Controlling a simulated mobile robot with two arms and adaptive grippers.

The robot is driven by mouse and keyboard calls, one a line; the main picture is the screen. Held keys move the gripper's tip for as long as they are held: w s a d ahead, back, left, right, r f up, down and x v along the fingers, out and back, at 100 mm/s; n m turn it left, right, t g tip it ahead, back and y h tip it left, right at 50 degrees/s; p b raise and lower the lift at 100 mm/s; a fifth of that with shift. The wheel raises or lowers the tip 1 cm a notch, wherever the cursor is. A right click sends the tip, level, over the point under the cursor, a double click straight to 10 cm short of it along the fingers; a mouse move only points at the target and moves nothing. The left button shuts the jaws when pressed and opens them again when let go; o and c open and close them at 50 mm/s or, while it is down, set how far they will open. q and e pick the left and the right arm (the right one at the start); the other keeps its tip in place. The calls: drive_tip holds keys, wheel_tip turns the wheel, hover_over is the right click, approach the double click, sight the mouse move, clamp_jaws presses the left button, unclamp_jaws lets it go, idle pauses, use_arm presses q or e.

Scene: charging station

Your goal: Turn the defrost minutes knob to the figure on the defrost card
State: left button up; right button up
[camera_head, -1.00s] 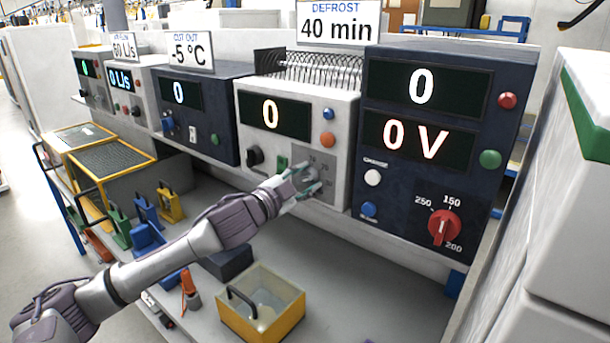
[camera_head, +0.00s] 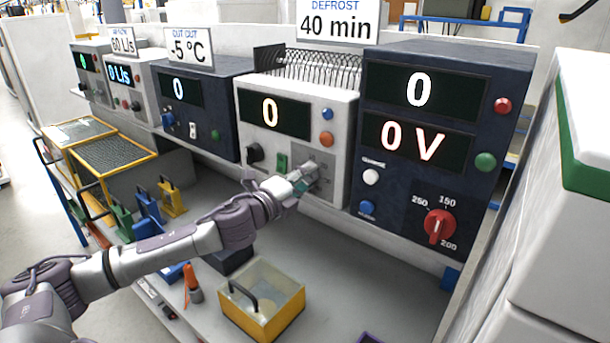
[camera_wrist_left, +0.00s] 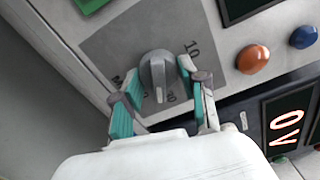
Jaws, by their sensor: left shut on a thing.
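The defrost card (camera_head: 337,20) stands on top of the units and reads "DEFROST 40 min". Below it is the white unit (camera_head: 343,115) with a display (camera_head: 273,113) showing 0. The grey minutes knob (camera_wrist_left: 157,73) sits on a grey dial plate (camera_wrist_left: 112,47) in the left wrist view, where a "10" is legible and other figures are partly hidden. My left gripper (camera_wrist_left: 158,88) has its teal-padded fingers on either side of the knob and is shut on it. In the head view my left gripper (camera_head: 303,180) covers most of the knob. My right gripper is not in view.
Beside the dial are an orange button (camera_head: 326,139), a blue button (camera_head: 327,114), a black knob (camera_head: 254,153) and a green switch (camera_head: 282,162). A dark unit (camera_head: 483,205) with a red knob (camera_head: 440,226) adjoins on the right. A yellow bin (camera_head: 262,301) sits below my arm.

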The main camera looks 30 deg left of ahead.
use_arm(q)
drive_tip(key=m+p, duration=0.1)
drive_tip(key=m, duration=0.3)
drive_tip(key=shift+f+m+p, duration=0.2)
drive_tip(key=shift+m+p, duration=0.25)
drive_tip(key=shift+m, duration=0.95)
drive_tip(key=o, duration=1.1)
drive_tip(key=shift+o, duration=0.2)
drive_tip(key=s+a, duration=0.1)
drive_tip(key=s, duration=1.1)
